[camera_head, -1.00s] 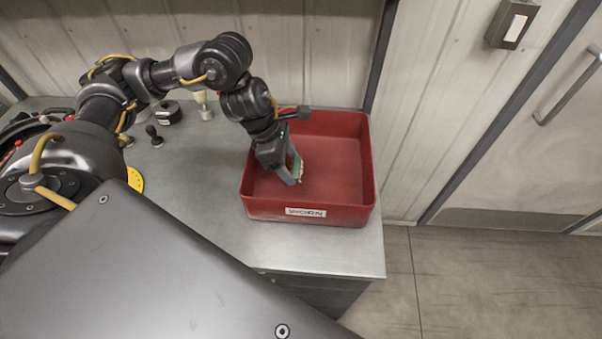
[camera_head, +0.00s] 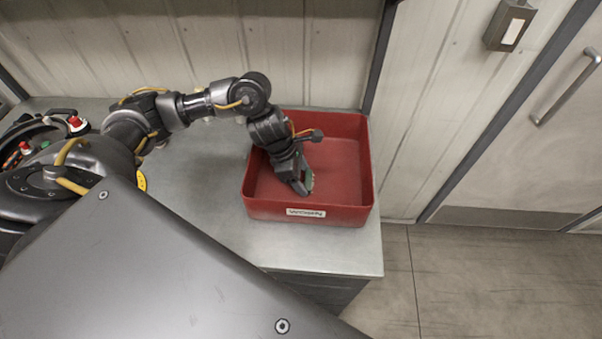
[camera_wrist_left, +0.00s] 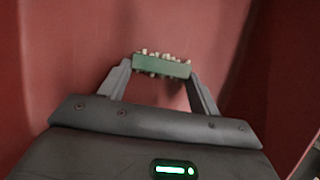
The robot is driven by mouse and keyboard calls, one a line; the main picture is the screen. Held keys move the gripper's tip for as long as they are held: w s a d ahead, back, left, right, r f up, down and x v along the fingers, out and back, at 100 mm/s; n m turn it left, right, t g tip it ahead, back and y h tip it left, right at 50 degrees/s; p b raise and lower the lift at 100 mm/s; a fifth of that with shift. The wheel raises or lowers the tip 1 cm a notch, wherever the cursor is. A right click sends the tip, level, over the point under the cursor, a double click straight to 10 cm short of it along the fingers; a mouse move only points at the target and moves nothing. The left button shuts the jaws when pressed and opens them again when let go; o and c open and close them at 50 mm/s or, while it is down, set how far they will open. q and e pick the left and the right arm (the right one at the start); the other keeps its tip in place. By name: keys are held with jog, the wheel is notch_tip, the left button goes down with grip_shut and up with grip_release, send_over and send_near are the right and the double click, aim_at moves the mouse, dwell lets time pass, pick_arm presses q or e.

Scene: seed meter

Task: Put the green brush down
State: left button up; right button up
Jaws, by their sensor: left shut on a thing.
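My left gripper (camera_head: 304,188) reaches down inside the red bin (camera_head: 345,160) on the metal bench. It is shut on the green brush (camera_head: 309,181), which shows only as a small green patch at the fingertips. In the left wrist view the green brush (camera_wrist_left: 162,66) sits between the two fingers (camera_wrist_left: 160,72), with pale bristle tufts along its edges. The red bin floor (camera_wrist_left: 95,40) lies behind it. I cannot tell whether the brush touches the floor. My right gripper is not in view.
The bin has raised walls and a white label (camera_head: 306,212) on its front. The metal bench (camera_head: 200,170) is clear left of the bin. A red-topped thing (camera_head: 76,123) stands at the far left. A corrugated wall (camera_head: 290,50) rises behind.

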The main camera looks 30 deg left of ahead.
pick_arm(q)
jog(key=shift+f, duration=0.2)
jog(key=o, duration=0.9)
jog(key=shift+r, duration=0.1)
jog(key=shift+o, duration=0.2)
jog(key=shift+r, duration=0.25)
jog(key=b+v, duration=0.1)
jog(key=v, duration=1)
jog(key=shift+a+r+b, duration=0.25)
jog(key=shift+r+b, duration=0.05)
jog(key=shift+b, duration=0.1)
